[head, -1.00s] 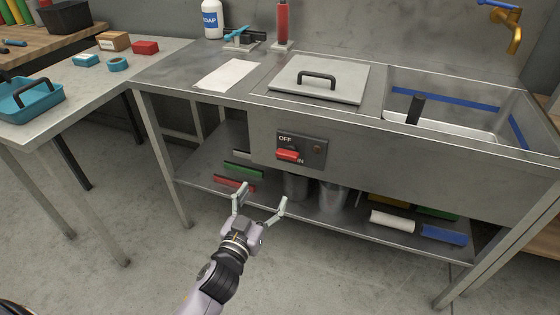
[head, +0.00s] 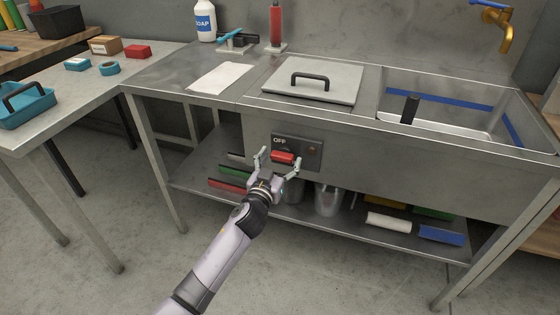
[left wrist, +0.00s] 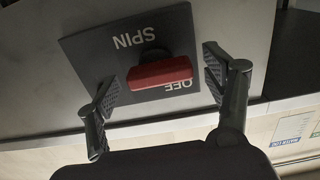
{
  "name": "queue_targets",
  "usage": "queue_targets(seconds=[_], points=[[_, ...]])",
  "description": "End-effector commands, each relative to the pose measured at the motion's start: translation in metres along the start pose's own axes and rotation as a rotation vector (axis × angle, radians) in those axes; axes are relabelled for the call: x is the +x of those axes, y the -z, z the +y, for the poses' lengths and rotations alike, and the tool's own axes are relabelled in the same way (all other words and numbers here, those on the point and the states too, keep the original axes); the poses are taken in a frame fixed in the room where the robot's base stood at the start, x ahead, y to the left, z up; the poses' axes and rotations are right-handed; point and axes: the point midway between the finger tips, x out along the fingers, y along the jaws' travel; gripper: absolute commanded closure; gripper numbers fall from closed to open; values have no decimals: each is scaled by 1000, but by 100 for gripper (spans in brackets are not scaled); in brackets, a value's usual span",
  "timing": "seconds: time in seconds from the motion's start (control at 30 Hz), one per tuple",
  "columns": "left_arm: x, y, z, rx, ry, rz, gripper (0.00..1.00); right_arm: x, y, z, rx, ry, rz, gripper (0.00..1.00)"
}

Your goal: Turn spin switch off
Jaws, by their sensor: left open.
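The spin switch is a red lever (head: 283,157) on a dark panel (head: 312,150) on the front of the steel sink unit. The OFF label shows above the lever in the head view. In the left wrist view the panel appears upside down, with SPIN above the red lever (left wrist: 160,73) and OFF partly hidden below it. I cannot tell which setting the lever is at. My left gripper (head: 279,158) is open in front of the panel, one finger on each side of the lever. The fingers look apart from it. My right gripper is not in view.
Above the panel are a lidded cover (head: 315,82) and a sink basin (head: 450,128). The lower shelf (head: 345,222) holds metal canisters (head: 328,199) and rolls. A side table (head: 60,120) stands left. The floor in front is clear.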

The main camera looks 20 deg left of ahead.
Motion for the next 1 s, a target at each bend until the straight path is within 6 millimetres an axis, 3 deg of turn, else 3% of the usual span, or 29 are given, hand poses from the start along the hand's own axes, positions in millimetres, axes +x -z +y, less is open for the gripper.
queue_targets(seconds=[0.27,1.0], points=[[1,0,0,0,0,-1,25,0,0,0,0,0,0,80],[1,0,0,0,0,0,73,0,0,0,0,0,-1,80]])
